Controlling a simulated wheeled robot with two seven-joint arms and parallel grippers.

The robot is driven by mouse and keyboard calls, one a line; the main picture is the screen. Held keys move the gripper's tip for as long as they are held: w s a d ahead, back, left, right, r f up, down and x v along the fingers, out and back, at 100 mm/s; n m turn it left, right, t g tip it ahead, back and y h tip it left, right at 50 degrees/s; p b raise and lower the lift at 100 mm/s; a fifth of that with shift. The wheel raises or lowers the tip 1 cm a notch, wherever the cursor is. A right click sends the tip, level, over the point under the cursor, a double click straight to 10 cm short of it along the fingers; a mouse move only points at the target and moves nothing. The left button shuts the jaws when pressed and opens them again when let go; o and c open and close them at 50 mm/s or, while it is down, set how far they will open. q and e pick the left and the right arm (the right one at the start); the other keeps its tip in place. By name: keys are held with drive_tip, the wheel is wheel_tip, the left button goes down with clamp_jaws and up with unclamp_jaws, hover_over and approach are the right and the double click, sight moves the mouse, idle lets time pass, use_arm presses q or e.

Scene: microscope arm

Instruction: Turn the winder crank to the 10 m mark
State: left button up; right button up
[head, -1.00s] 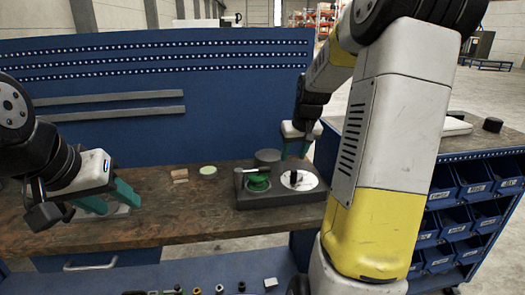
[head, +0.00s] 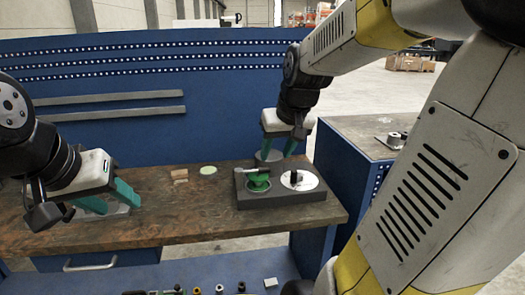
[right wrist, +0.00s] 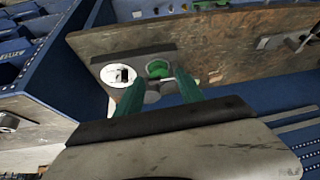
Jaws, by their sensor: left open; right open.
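The winder is a dark block (head: 290,199) on the wooden bench, with a green drum (head: 257,185) on its left and a white dial (head: 308,182) with a black piece on its right. My right gripper (head: 279,148) is open and empty above the back of the block, fingers pointing down. The right wrist view shows the drum (right wrist: 158,68) and dial (right wrist: 112,75) beyond its fingertips (right wrist: 158,88). My left gripper (head: 113,202) is open at the left of the bench.
A pale green disc (head: 208,170) and a small wooden block (head: 180,175) lie left of the winder. A blue perforated panel (head: 200,110) rises behind.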

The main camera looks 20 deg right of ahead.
drive_tip(key=shift+s+a, duration=0.15)
drive_tip(key=shift+s, duration=0.05)
drive_tip(key=c, duration=0.3)
drive_tip(key=shift+w+d+f+n, duration=0.2)
drive_tip(key=shift+w+d, duration=0.3)
drive_tip(key=shift+d, duration=0.05)
drive_tip(key=shift+w+d+f+n, duration=0.2)
drive_tip(key=shift+w+d, duration=0.25)
drive_tip(key=shift+d, duration=0.1)
clamp_jaws()
drive_tip(key=w+d+f+n+g+y, duration=0.1)
drive_tip(key=w+d+f+n, duration=0.25)
drive_tip(key=d, duration=0.55)
drive_tip(key=w+d+f+n+g+y, duration=0.15)
drive_tip(key=w+d+f, duration=0.3)
drive_tip(key=d, duration=0.45)
drive_tip(key=shift+n+t+h, duration=0.25)
drive_tip(key=shift+n+h, duration=0.05)
drive_tip(key=shift+h, duration=0.05)
drive_tip(key=x, duration=0.4)
drive_tip(key=w+a+x, duration=0.1)
drive_tip(key=x, duration=0.6)
drive_tip(key=shift+w+a+r, duration=0.1)
drive_tip(key=shift+w+a, duration=0.2)
drive_tip(key=shift+a, duration=0.1)
drive_tip(key=shift+w+a, duration=0.3)
drive_tip(key=shift+w, duration=0.2)
